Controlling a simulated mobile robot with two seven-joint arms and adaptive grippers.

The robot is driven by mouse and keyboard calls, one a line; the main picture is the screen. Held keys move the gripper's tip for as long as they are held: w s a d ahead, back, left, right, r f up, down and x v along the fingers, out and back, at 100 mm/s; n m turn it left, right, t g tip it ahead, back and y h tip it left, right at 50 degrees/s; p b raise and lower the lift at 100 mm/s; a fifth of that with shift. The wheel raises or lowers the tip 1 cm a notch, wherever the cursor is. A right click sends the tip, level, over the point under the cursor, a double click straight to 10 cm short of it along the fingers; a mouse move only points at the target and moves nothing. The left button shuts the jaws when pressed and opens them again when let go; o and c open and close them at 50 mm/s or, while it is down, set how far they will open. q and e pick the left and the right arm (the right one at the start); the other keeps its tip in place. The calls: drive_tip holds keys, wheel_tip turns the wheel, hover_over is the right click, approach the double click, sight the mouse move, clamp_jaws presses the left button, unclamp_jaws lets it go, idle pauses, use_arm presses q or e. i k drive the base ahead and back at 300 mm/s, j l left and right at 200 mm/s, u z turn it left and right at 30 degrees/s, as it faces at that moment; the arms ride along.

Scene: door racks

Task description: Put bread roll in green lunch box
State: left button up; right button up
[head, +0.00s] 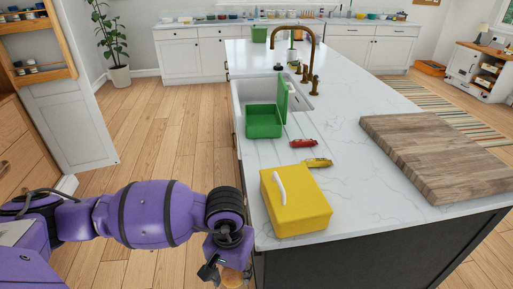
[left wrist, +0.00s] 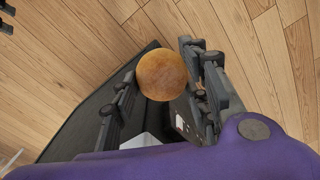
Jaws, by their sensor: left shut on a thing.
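My left gripper (head: 224,272) is low at the bottom of the head view, beside the near left corner of the island. It is shut on the round brown bread roll (head: 232,280), which is partly cut off by the frame edge. In the left wrist view the roll (left wrist: 165,75) sits between the two fingers of the left gripper (left wrist: 165,85). The green lunch box (head: 264,121) stands on the counter beside the sink with its lid (head: 283,100) raised on the right side. My right gripper is not in view.
A yellow lunch box (head: 297,203) with a white handle stands shut at the near end of the counter (head: 385,222). Red (head: 303,143) and yellow (head: 318,162) small items lie between the boxes. A wooden board (head: 440,150) lies to the right. A sink (head: 300,92) is behind.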

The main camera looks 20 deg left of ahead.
sight(262, 120)
drive_tip(key=i+j, duration=0.15)
drive_tip(key=j, duration=0.25)
drive_tip(key=i+j, duration=0.15)
drive_tip(key=j, duration=0.2)
drive_tip(key=i+j, duration=0.15)
drive_tip(key=j, duration=0.25)
drive_tip(key=i+j, duration=0.15)
drive_tip(key=j, duration=0.2)
drive_tip(key=i+j, duration=0.15)
drive_tip(key=j, duration=0.25)
drive_tip(key=i+j, duration=0.15)
drive_tip(key=j, duration=0.2)
drive_tip(key=i+j, duration=0.15)
drive_tip(key=j, duration=0.25)
drive_tip(key=i+j, duration=0.1)
drive_tip(key=j, duration=0.2)
drive_tip(key=i+j+z, duration=0.1)
drive_tip(key=i+j, duration=0.15)
drive_tip(key=j, duration=0.3)
drive_tip(key=z, duration=1.45)
drive_tip(key=j, duration=0.05)
